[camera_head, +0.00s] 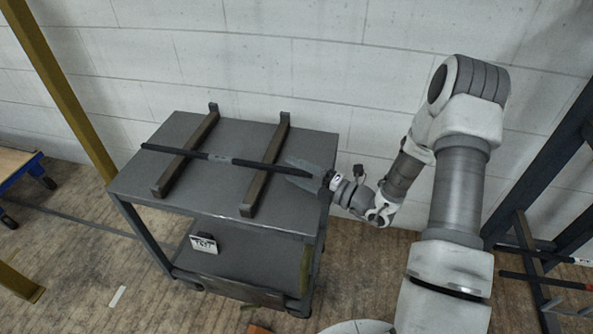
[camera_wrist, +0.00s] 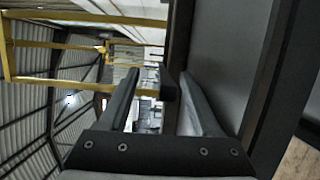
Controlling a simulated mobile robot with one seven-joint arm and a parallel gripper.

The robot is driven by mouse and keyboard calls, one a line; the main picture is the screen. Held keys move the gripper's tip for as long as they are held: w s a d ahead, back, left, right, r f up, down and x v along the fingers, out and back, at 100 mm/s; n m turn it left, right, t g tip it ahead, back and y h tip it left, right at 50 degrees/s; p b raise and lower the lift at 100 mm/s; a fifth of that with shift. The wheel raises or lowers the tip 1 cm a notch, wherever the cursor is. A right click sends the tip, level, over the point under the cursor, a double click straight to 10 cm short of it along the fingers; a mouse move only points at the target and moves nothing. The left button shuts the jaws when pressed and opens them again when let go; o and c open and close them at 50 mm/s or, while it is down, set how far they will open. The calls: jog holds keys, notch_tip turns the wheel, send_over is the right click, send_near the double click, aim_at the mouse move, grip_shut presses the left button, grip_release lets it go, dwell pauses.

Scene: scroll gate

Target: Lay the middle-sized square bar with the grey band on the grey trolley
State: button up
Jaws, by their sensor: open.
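A thin dark square bar (camera_head: 185,153) with a pale grey band near its middle lies across two brown bearers on the grey trolley (camera_head: 225,203). It overhangs the left bearer slightly, and its right end reaches past the right bearer. My gripper (camera_head: 292,169) is at that right end, fingers pointing left along the bar, open. In the head view the fingers seem to lie around or just beside the bar end; I cannot tell if they touch it. In the wrist view the open fingers (camera_wrist: 163,95) show, with a dark piece between their tips that I cannot identify for sure.
The bearers (camera_head: 185,155) have upright stops at their far ends. A rack (camera_head: 525,240) with more thin bars stands at the right. A yellow post (camera_head: 62,85) stands left of the trolley, and a blue cart (camera_head: 22,172) farther left. A white wall is behind.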

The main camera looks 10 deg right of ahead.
jog(key=shift+s+f, duration=0.15)
jog(key=shift+f, duration=0.55)
jog(key=r+p, duration=1)
jog(key=shift+w+r, duration=0.2)
jog(key=shift+r, duration=0.15)
jog(key=shift+f, duration=0.1)
